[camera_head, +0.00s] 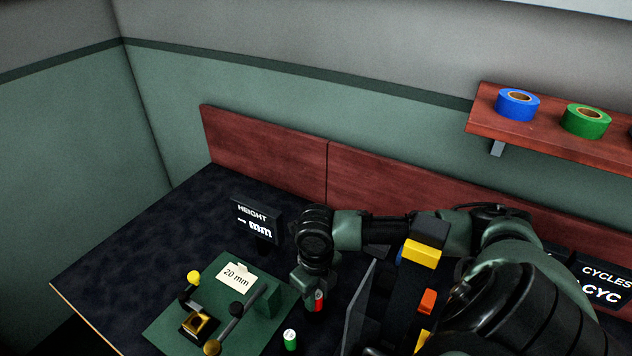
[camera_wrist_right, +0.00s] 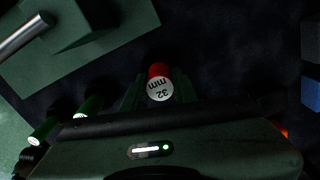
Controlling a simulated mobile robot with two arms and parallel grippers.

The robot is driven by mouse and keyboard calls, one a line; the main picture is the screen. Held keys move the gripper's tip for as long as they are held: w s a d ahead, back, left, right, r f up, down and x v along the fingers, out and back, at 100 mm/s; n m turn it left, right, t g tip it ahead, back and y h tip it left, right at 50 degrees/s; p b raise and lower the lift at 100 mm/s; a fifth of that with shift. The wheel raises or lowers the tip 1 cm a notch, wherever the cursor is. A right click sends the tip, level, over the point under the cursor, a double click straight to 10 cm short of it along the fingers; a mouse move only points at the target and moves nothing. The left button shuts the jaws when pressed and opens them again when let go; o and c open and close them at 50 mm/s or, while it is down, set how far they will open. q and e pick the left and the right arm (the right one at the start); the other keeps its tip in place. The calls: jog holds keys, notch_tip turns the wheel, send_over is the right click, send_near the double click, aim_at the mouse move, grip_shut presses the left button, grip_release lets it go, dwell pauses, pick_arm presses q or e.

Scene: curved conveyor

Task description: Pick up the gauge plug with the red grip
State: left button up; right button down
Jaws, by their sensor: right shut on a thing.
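The gauge plug with the red grip (camera_head: 319,301) is at the end of my right arm in the head view, mostly hidden by the gripper. In the right wrist view the same plug (camera_wrist_right: 159,72) shows its red side and a white end face reading "32 mm". My right gripper (camera_head: 314,298) is shut on it, with a green finger on each side in the wrist view. Whether the plug is clear of the table I cannot tell. My left gripper is in neither view.
Green-gripped plugs stand to the left, one at the front in the head view (camera_head: 290,340). A green fixture plate (camera_head: 168,327) with levers and a "20 mm" card lies left. A HEIGHT display (camera_head: 256,220) stands behind.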

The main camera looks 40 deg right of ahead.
jog(key=shift+r, duration=0.1)
notch_tip(320, 180, up, 20)
dwell(0.5)
